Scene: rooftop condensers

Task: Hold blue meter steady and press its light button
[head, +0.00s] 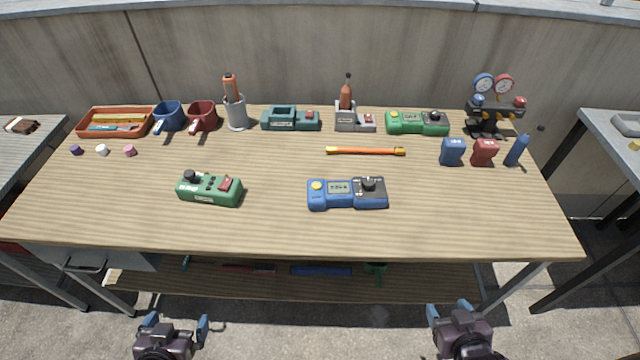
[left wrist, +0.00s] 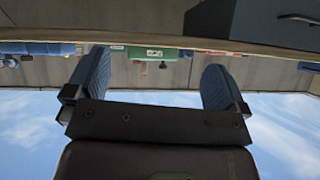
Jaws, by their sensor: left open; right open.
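The blue meter (head: 347,193) lies on the table near its front edge, right of centre. It has a round yellow button (head: 317,186) at its left end, a small display in the middle and a dark knob on its grey right part. My left gripper (head: 175,322) is open and empty, low in front of the table, well apart from the meter. In the left wrist view its two blue fingers (left wrist: 158,85) are spread with nothing between them. My right gripper (head: 459,312) is open and empty, also in front of the table and below the meter. Which control is the light button I cannot tell.
A green device (head: 210,189) lies left of the meter. An orange bar (head: 366,151) lies behind it. Another green meter (head: 417,123), mugs, a tray (head: 117,122) and gauges (head: 494,105) stand along the back. The front edge is clear around the meter.

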